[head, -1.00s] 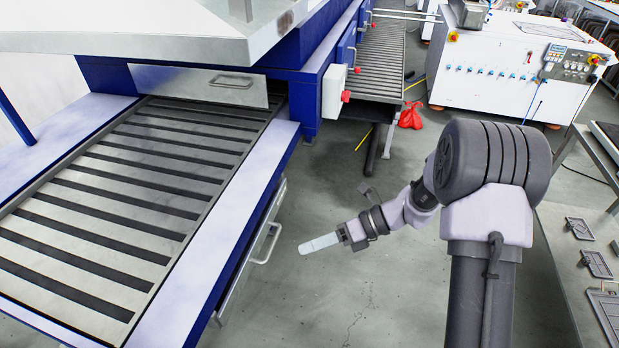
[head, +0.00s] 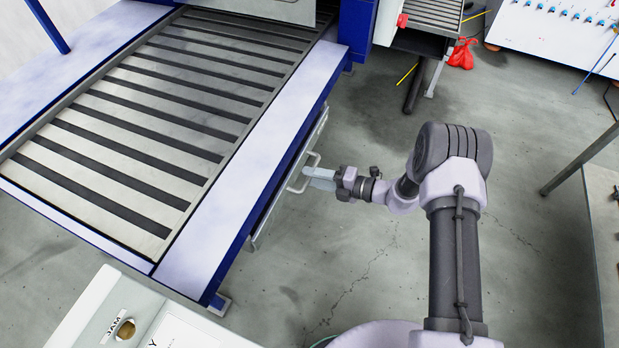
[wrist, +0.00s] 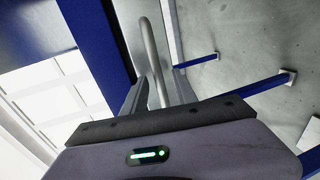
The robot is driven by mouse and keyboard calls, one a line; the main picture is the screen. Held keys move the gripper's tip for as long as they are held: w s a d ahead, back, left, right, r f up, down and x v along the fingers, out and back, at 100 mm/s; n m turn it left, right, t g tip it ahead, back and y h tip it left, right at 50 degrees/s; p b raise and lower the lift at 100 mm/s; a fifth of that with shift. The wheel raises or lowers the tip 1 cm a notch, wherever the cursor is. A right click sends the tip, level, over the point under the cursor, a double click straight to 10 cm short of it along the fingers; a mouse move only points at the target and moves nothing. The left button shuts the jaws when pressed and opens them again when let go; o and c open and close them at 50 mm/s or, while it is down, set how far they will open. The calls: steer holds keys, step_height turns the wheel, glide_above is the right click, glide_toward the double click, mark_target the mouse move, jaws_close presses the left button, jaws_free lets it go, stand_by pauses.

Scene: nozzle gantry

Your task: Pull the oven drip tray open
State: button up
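The oven drip tray (head: 264,225) shows as a narrow grey front under the blue side beam of the conveyor in the head view. Its bar handle (head: 303,172) stands out from that front. My gripper (head: 318,178) is at the handle, reaching in from the right. In the wrist view the handle (wrist: 152,48) runs up between the two fingers of my gripper (wrist: 160,90). The fingers stand apart, with a gap showing beside the bar, so it is not clamped. The head view does not show the fingers' gap clearly. The tray appears shut beneath the conveyor.
The slatted conveyor (head: 165,100) and its blue-edged frame (head: 255,175) fill the left. A pale box with a round button (head: 125,328) stands at the lower left. Clear grey floor (head: 370,110) lies right of the tray. A table edge (head: 600,220) is at the far right.

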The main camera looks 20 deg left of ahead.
steer(key=shift+x, duration=0.75)
jaws_close()
stand_by(0.9)
